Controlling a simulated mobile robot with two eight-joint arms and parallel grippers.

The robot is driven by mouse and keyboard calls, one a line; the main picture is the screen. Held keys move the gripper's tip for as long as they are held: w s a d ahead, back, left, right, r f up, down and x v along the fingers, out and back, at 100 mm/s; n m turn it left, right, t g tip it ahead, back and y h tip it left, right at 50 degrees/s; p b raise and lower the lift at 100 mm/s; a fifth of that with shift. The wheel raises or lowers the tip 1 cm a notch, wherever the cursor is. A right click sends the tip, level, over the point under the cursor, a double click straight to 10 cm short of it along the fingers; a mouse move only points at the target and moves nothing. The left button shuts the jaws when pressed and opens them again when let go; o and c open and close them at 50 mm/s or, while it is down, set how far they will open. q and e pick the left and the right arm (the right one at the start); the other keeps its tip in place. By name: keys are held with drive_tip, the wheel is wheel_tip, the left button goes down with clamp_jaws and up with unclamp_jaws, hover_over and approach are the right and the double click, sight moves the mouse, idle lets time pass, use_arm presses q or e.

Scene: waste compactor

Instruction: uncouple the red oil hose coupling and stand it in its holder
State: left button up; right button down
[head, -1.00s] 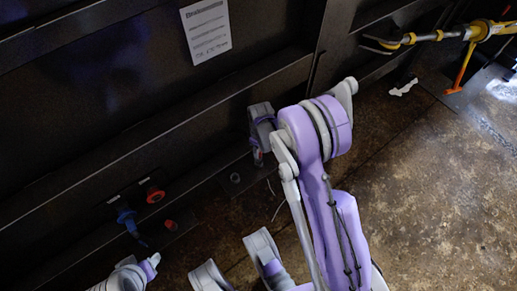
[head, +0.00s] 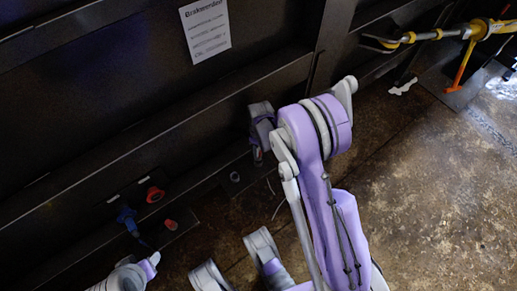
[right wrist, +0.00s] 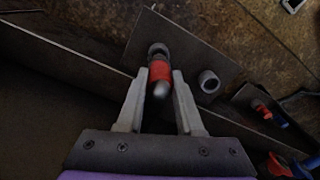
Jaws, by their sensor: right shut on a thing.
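My right gripper (right wrist: 157,88) is shut on the red coupling (right wrist: 160,71), which has a rounded grey end towards the camera. The coupling is over a dark plate (right wrist: 185,55) on the floor, with a grey ring behind it; I cannot tell whether it is fully seated there. An empty ring holder (right wrist: 208,82) stands beside it on the same plate. In the head view my right gripper (head: 258,153) points down by the wall, close to the empty ring (head: 235,177). The coupling is mostly hidden there.
A red fitting (head: 155,194) and a blue fitting (head: 128,221) are on the wall at left. A smaller red piece (head: 171,225) stands below them on another plate, also in the right wrist view (right wrist: 262,109). A yellow tool (head: 480,30) is far right. Open floor lies right.

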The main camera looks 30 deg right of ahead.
drive_tip(key=shift+f+b, duration=0.55)
drive_tip(key=shift+f, duration=0.5)
drive_tip(key=shift+f, duration=0.85)
idle(0.5)
drive_tip(key=shift+c, duration=2.4)
unclamp_jaws()
drive_tip(key=shift+c, duration=0.4)
drive_tip(key=shift+d+r+p, duration=0.1)
drive_tip(key=shift+r+p, duration=2.15)
drive_tip(key=shift+r, duration=1.35)
